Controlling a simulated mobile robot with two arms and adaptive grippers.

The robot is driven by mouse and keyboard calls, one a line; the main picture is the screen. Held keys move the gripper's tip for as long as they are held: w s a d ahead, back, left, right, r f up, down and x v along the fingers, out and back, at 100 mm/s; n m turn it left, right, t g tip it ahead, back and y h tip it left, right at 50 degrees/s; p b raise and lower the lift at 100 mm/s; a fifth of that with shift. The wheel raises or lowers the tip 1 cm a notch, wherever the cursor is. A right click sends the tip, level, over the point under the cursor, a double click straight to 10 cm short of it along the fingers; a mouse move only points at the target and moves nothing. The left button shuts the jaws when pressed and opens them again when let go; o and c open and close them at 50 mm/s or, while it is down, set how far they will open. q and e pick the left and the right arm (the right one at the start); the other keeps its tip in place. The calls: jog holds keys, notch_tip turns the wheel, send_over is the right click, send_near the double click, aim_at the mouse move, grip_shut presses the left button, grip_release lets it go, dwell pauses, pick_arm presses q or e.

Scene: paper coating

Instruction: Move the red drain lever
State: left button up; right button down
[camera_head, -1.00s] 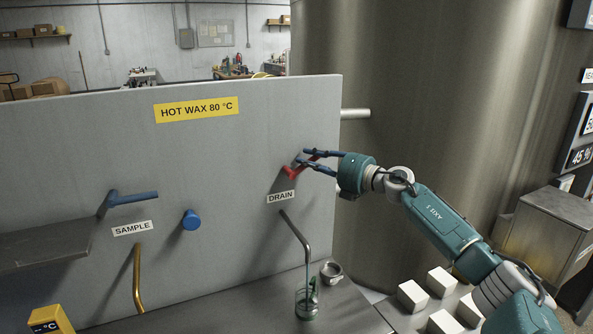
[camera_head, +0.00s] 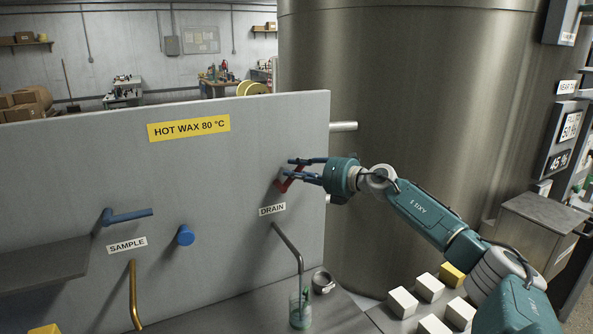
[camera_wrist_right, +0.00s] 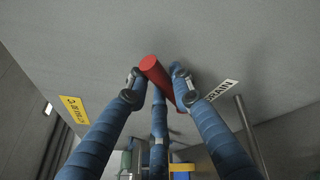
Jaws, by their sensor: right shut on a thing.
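The red drain lever (camera_head: 284,185) sticks out from the grey panel (camera_head: 220,165) just above the DRAIN label (camera_head: 272,209). My right gripper (camera_head: 304,168) reaches in from the right and is shut on the lever, hiding part of it. In the right wrist view the red lever (camera_wrist_right: 157,75) lies slanted between the blue fingers of my right gripper (camera_wrist_right: 155,80). My left gripper is in neither view.
A bent drain pipe (camera_head: 288,245) ends over a glass beaker (camera_head: 299,308), beside a metal ring (camera_head: 322,281). A blue sample lever (camera_head: 128,215) and blue knob (camera_head: 185,235) are further left. White blocks (camera_head: 403,302) lie at lower right.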

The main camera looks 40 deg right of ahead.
jog(key=c, duration=1.5)
grip_release()
jog(key=shift+d, duration=0.1)
jog(key=shift+f+v, duration=0.15)
jog(key=shift+v, duration=0.9)
jog(key=shift+f+v, duration=0.15)
jog(key=shift+v, duration=0.85)
send_near(300, 171)
jog(key=shift+s+r, duration=0.3)
jog(key=shift+s, duration=0.15)
